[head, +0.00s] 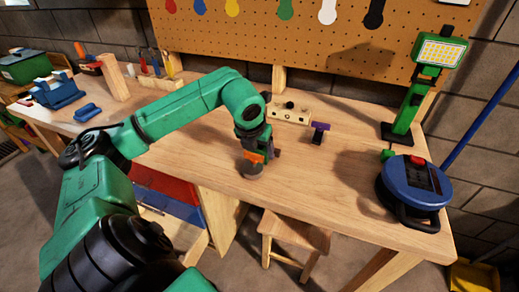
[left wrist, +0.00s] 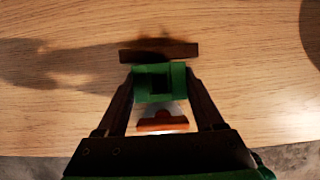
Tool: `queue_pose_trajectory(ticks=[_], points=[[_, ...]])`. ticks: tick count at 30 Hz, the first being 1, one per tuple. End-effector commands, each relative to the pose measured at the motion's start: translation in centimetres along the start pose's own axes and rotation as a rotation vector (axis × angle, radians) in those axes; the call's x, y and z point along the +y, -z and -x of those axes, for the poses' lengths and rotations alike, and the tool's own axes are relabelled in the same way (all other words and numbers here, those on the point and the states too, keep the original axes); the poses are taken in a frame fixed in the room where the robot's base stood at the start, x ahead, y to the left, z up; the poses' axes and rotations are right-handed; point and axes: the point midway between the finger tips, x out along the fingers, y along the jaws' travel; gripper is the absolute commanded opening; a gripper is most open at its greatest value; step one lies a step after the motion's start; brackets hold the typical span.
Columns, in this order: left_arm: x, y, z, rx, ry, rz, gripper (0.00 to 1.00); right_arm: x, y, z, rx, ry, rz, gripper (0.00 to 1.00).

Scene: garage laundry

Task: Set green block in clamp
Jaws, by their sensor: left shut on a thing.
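The green block (left wrist: 179,82) shows in the left wrist view between the two fingers of my left gripper (left wrist: 160,88), which is shut on it. A dark square hollow or shadow shows in its middle. In the head view my left gripper (head: 257,158) is low over the front part of the bench, and the block is hidden there. A dark brown bar (left wrist: 160,51) lies just beyond the block, close to it. An orange piece (left wrist: 162,122) shows nearer the wrist. I cannot tell for sure which of these is the clamp. My right gripper is out of view.
A wooden block with holes (head: 289,110) and a purple-topped dark piece (head: 319,131) stand behind the gripper. A blue reel (head: 414,184) and a green work lamp (head: 410,105) stand at right. A stool (head: 293,234) is below the bench (head: 345,205). The bench front is clear.

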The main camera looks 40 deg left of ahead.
Motion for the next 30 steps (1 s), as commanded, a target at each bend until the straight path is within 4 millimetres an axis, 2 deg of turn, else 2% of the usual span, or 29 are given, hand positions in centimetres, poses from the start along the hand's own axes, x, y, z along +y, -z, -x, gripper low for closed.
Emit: queue_pose_trajectory(ticks=[8,9,11,12,19,22,25,30], points=[[0.0,0.1,-0.2,-0.001,0.0,0.0,0.14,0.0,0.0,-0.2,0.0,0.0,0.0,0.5],[0.0,0.1,-0.2,-0.001,0.0,0.0,0.73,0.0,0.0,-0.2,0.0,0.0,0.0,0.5],[0.0,0.1,-0.2,-0.001,0.0,0.0,0.96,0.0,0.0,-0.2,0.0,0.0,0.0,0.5],[0.0,0.1,-0.2,-0.001,0.0,0.0,1.0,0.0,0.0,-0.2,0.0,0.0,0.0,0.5],[0.0,0.1,-0.1,-0.001,0.0,0.0,1.0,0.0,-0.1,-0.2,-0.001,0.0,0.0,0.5],[0.0,0.0,0.8,-0.004,0.002,0.001,1.0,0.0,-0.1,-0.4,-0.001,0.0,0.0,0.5],[0.0,0.0,2.8,-0.006,-0.001,-0.001,1.0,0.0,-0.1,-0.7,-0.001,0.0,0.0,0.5],[0.0,-0.2,8.4,-0.008,0.002,0.0,1.0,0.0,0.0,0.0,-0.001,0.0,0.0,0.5]])
